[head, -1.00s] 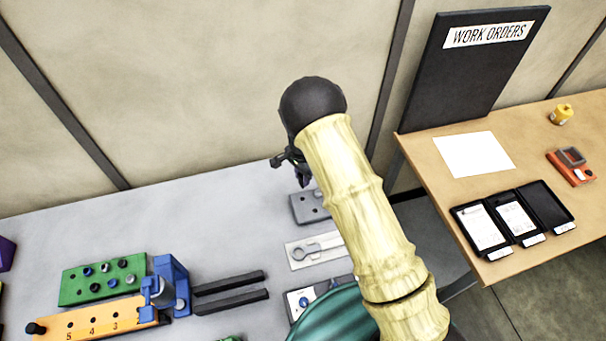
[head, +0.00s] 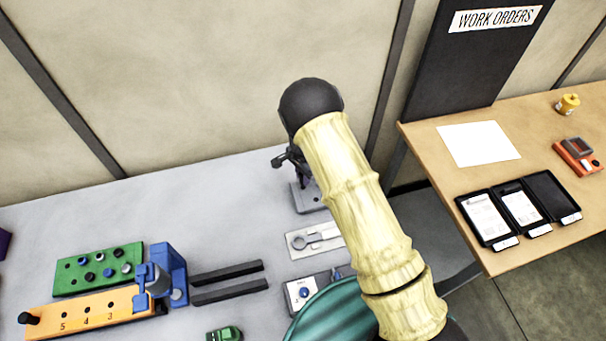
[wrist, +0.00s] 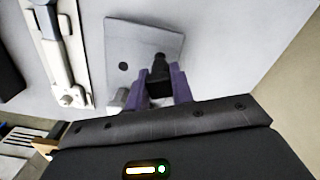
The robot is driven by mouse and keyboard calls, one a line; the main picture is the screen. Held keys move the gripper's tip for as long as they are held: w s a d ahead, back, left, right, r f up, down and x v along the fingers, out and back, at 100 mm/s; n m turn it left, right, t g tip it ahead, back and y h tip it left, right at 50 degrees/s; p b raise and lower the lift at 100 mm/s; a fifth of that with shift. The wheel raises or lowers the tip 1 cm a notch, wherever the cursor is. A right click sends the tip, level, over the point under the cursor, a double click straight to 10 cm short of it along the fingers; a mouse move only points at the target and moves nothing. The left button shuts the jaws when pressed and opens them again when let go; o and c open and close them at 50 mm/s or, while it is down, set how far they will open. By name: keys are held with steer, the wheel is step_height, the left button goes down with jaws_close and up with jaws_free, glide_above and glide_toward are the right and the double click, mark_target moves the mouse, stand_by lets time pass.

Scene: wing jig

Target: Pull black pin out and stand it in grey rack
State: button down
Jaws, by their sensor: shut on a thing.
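My gripper (wrist: 160,90) has purple fingers shut on a black pin (wrist: 160,68). In the wrist view the pin sits between the fingertips, over the grey rack (wrist: 145,35). One dark hole of the rack shows left of the pin. Whether the pin's lower end is in a hole or above the rack, I cannot tell. In the head view the rack (head: 304,201) is partly covered by my arm, and my gripper (head: 302,182) is at its back edge, with the pin not clear there.
A white tray with a ring-ended tool (head: 301,241) lies in front of the rack. A green block with several pins (head: 68,282), an orange numbered bar (head: 75,320) and a blue clamp (head: 172,270) stand at left. Bare grey table lies left of the rack.

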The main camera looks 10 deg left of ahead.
steer(key=shift+f, duration=0.1)
stand_by(0.5)
steer(key=shift+f+b, duration=1.1)
steer(key=shift+f, duration=0.2)
steer(key=c, duration=1.1)
jaws_free()
steer(key=shift+r, duration=0.1)
step_height(320, 180, up, 17)
steer(key=b, duration=0.4)
steer(key=shift+r+b, duration=0.15)
steer(key=shift+b, duration=0.15)
